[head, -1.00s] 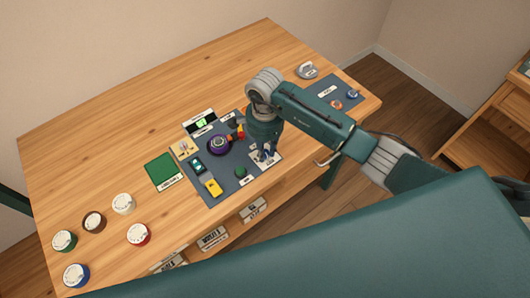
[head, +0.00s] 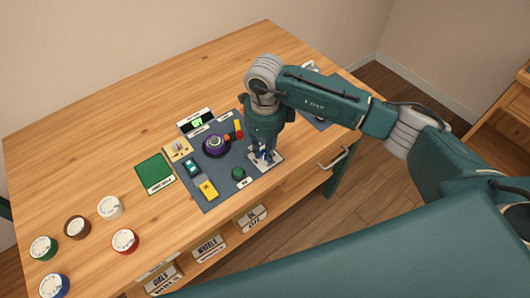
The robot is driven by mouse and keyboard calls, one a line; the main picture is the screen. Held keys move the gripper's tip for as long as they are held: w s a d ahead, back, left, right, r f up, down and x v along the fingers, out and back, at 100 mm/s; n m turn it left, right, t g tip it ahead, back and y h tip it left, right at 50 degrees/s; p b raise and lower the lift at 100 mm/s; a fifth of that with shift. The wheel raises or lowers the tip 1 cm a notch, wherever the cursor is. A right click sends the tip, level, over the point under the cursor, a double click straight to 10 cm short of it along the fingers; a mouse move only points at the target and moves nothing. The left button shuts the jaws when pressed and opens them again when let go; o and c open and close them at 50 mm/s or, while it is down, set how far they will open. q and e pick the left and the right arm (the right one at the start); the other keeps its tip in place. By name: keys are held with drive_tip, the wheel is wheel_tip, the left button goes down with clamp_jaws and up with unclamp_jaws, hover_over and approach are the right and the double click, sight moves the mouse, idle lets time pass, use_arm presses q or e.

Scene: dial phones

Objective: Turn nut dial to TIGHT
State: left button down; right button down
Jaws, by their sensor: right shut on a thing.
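My right gripper (head: 266,152) points down at the white plate (head: 275,163) on the right corner of the dark grey panel (head: 220,177). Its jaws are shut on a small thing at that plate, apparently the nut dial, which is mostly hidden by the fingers. The dial's marks and pointer are too small and covered to read. My left gripper is not in view.
The panel also bears a purple round dial (head: 215,145), a green knob (head: 238,174), a yellow block (head: 207,190) and a small green-lit display (head: 197,124). Several round dials, including a red-rimmed one (head: 124,242), lie front left. The table's back left is clear.

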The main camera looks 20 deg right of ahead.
sight(265, 152)
drive_tip(key=m+b, duration=0.1)
drive_tip(key=m, duration=0.2)
drive_tip(key=shift+w+m+b, duration=0.1)
drive_tip(key=shift+m+b, duration=0.35)
drive_tip(key=shift+m, duration=0.95)
drive_tip(key=shift+r, duration=0.1)
drive_tip(key=c, duration=1.5)
unclamp_jaws()
drive_tip(key=shift+c, duration=0.2)
wheel_tip(265, 152, up, 12)
